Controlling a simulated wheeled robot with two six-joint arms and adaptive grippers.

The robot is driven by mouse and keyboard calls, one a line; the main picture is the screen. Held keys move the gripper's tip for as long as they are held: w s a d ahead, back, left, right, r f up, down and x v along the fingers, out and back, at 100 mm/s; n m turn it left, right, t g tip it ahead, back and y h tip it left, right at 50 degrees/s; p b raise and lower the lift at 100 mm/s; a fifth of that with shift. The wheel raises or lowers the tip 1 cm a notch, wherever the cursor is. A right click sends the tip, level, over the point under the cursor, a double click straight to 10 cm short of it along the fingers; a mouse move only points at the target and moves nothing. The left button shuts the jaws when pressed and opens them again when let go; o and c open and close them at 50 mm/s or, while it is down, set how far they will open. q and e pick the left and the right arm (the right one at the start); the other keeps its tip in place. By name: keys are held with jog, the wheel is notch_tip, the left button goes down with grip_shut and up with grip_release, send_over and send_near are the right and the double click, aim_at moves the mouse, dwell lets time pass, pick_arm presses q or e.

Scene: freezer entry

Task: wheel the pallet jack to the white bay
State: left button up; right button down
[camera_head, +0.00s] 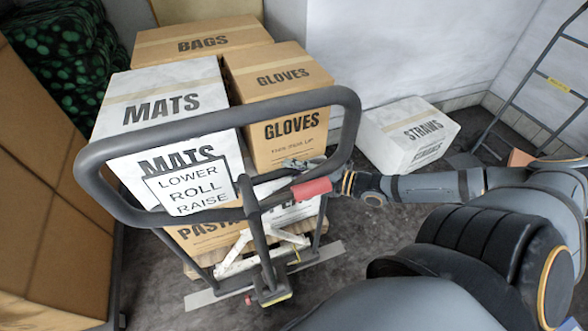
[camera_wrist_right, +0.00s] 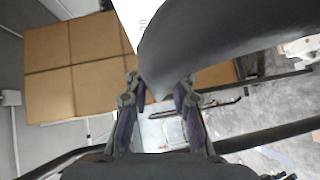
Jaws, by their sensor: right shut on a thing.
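The pallet jack (camera_head: 268,285) stands in the middle of the head view, its dark loop handle (camera_head: 220,119) toward me. A white sign (camera_head: 190,187) reading LOWER ROLL RAISE hangs inside the loop. Its load is a stack of boxes. My right gripper (camera_head: 295,165) reaches in from the right at the lower right of the loop. It is shut on the dark handle, which also fills the upper right of the wrist view (camera_wrist_right: 230,45) and runs between the fingers. I cannot make out the white bay. My left gripper is out of view.
The load includes a MATS box (camera_head: 160,106) and a GLOVES box (camera_head: 290,132). A STRAWS box (camera_head: 408,133) sits on the floor by the back wall. A ladder-like rack (camera_head: 545,85) stands at right. Brown cartons (camera_head: 52,170) line the left, close to the jack.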

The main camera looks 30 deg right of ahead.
jog(key=w+b, duration=0.1)
jog(key=w, duration=0.3)
jog(key=shift+d+b, duration=0.4)
jog(key=c, duration=1.5)
grip_release()
jog(key=shift+f, duration=0.1)
jog(key=shift+c, duration=0.2)
jog(key=shift+o, duration=1.1)
jog(key=shift+s, duration=0.3)
jog(key=shift+o, duration=1)
jog(key=shift+s+r, duration=0.25)
jog(key=shift+w+f, duration=0.1)
jog(key=shift+f, duration=0.05)
